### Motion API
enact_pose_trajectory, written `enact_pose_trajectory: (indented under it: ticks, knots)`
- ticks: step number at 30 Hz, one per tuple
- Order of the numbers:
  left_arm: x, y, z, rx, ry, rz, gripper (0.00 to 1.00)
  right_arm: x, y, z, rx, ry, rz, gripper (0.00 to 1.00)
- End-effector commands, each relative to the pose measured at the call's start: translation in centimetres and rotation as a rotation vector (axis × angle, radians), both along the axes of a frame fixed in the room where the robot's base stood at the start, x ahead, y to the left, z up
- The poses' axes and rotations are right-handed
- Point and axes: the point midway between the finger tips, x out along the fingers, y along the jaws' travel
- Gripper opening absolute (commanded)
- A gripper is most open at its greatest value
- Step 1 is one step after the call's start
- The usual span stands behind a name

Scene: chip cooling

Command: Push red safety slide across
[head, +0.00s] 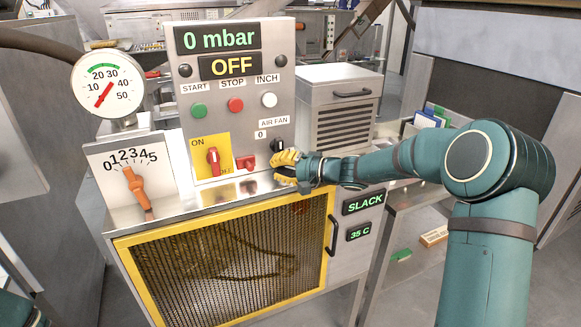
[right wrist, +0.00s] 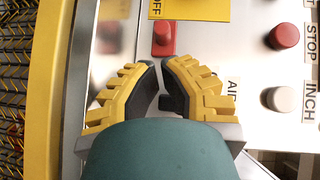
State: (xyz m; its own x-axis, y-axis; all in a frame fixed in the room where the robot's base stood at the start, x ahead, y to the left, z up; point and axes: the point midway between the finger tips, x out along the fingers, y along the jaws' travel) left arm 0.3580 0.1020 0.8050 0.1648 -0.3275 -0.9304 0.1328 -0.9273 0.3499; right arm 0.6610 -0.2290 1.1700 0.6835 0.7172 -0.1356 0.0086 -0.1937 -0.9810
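The red safety slide (head: 248,161) is a small red block low on the metal control panel, right of the yellow switch plate. In the right wrist view the red slide (right wrist: 163,38) lies just beyond my fingertips, with a small space between. My right gripper (head: 277,164) is to the right of the slide, in front of the panel's lower right edge. Its yellow fingers with dark pads (right wrist: 159,64) come together at the tips with only a narrow gap, and nothing is held. My left gripper is out of view.
A red rotary switch (head: 213,160) sits on the yellow plate (head: 199,143). A black knob (head: 276,145) is close above my right gripper. A gauge (head: 108,84) and an orange lever (head: 136,187) stand at left. A yellow-framed mesh door (head: 127,268) is below the ledge.

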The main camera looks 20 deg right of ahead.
Motion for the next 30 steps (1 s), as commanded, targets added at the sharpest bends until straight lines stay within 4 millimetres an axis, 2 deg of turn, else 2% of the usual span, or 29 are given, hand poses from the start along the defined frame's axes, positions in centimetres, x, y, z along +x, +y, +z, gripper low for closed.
enact_pose_trajectory:
  ticks: [3, 9, 22, 26, 30]
  knots:
    - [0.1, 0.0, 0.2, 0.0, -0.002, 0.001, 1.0, 1.3, 1.5, -0.3, 0.001, 0.001, 0.003, 0.0]
    - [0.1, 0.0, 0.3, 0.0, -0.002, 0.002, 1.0, 2.5, 2.7, -0.6, 0.0, 0.002, 0.001, 0.0]
    - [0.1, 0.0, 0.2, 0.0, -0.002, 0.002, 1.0, 2.8, 3.0, -0.6, -0.001, 0.002, 0.001, 0.0]
    - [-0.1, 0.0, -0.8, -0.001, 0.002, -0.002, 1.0, 2.8, 3.9, -0.9, -0.001, 0.0, 0.002, 0.0]
    - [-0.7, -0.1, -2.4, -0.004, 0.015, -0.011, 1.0, 2.7, 5.7, -1.1, -0.002, 0.0, 0.002, 0.0]
